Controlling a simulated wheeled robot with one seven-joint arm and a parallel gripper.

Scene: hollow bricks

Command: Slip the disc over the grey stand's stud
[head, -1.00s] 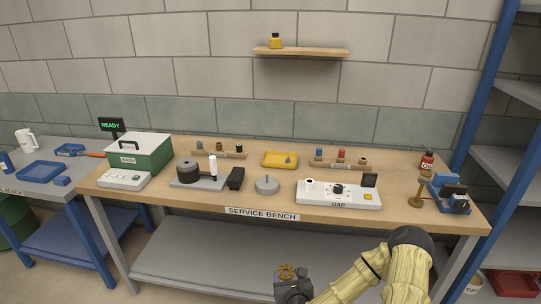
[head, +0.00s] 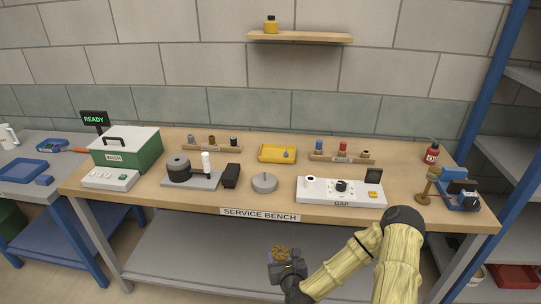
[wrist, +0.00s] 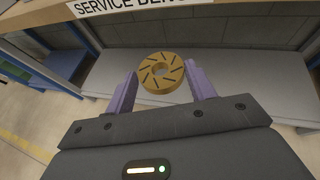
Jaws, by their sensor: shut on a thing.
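The brass-coloured disc (head: 281,253) has a centre hole and dark slots. In the wrist view the disc (wrist: 146,75) is between the fingertips of my gripper (wrist: 161,84), its slotted face showing. My gripper (head: 283,262) is shut on it, in front of the bench and below the bench top's front edge. A round grey stand (head: 264,184) with a short stud on top sits on the bench near the front edge, beyond and above my gripper in the head view. Nothing is on its stud.
A white GAP unit (head: 341,197) stands right of the grey stand. A black block (head: 231,176) and a grey plate (head: 203,183) with a black cylinder and white post stand left. A yellow tray (head: 277,153) lies behind. The bench's front edge (head: 190,207) is close.

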